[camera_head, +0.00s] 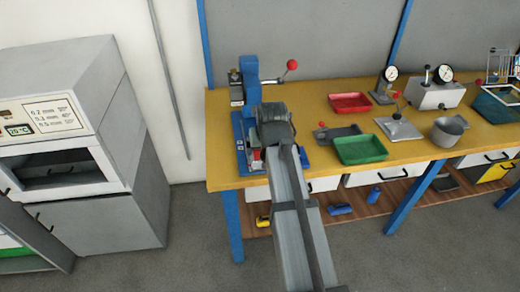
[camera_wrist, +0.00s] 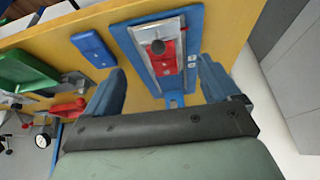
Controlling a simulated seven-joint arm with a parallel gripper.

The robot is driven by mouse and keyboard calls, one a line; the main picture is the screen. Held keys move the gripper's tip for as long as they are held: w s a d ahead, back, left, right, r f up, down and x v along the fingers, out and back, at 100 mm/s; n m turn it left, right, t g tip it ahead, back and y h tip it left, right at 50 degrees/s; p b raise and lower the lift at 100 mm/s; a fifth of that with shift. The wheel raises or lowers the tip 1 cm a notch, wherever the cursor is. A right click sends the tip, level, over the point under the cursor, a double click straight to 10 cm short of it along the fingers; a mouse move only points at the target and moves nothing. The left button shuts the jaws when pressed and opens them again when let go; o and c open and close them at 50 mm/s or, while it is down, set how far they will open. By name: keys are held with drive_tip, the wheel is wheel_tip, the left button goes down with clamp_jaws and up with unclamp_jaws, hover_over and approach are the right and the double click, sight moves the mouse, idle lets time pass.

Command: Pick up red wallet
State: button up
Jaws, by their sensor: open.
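Nothing shows clearly as a wallet. A red block-like thing (camera_wrist: 165,62) lies in the grey channel of a blue-based bench device (camera_wrist: 127,35), with a dark round knob at its upper end. In the head view a small red patch (camera_head: 257,155) shows beside my gripper (camera_head: 272,128), over the left end of the bench; most of it is hidden. In the wrist view my gripper (camera_wrist: 161,70) is open, its two blue fingers wide apart on either side of the red thing. Nothing is between them that I can tell is held.
The yellow bench (camera_head: 315,95) carries a red tray (camera_head: 350,103), a green tray (camera_head: 361,149), a metal pot (camera_head: 448,131) and gauges. A blue flat block (camera_wrist: 93,48) lies left of the device. The device's blue upright (camera_head: 250,75) stands behind my gripper.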

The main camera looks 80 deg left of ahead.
drive_tip(key=a+r, duration=0.4)
drive_tip(key=a, duration=0.1)
drive_tip(key=shift+h, duration=0.4)
drive_tip(key=x, duration=0.9)
drive_tip(key=d+x, duration=0.1)
drive_tip(key=x, duration=0.3)
drive_tip(key=shift+w+f, duration=0.2)
drive_tip(key=shift+f, duration=0.3)
drive_tip(key=c, duration=1.2)
drive_tip(key=shift+r, duration=0.15)
